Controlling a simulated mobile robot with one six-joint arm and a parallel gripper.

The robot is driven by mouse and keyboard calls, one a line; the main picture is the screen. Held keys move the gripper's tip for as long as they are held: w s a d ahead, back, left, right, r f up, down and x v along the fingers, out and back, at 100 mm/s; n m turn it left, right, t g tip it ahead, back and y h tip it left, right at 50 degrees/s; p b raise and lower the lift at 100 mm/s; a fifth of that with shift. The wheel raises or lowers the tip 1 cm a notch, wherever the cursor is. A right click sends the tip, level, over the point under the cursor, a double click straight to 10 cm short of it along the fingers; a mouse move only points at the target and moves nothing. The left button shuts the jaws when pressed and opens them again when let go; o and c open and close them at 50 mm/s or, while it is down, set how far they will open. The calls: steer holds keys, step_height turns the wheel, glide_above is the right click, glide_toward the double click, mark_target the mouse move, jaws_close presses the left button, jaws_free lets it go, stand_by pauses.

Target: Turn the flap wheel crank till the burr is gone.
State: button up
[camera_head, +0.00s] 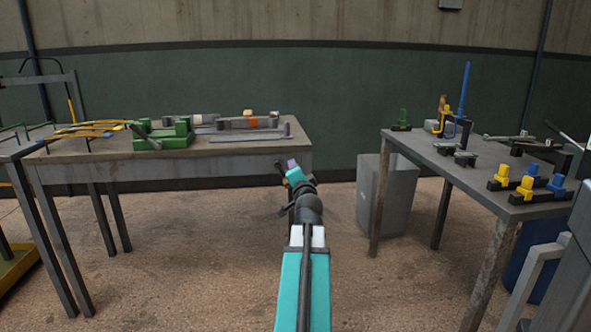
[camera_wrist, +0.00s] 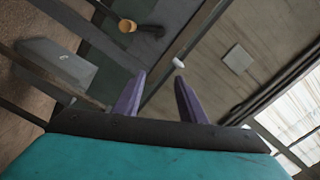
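In the wrist view a tan, cup-shaped knob (camera_wrist: 127,25) sits on a short dark arm (camera_wrist: 151,30), ahead of my gripper and to the left; it may be the crank handle. My gripper (camera_wrist: 160,78) shows two purple fingers standing apart with nothing between them. It is open and empty. In the head view my gripper (camera_head: 292,164) is in the air at the right end of the left workbench (camera_head: 180,172).
Floor between the benches is clear.

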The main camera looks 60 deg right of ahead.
steer(key=shift+s+a, duration=0.25)
steer(key=shift+a, duration=0.15)
stand_by(0.3)
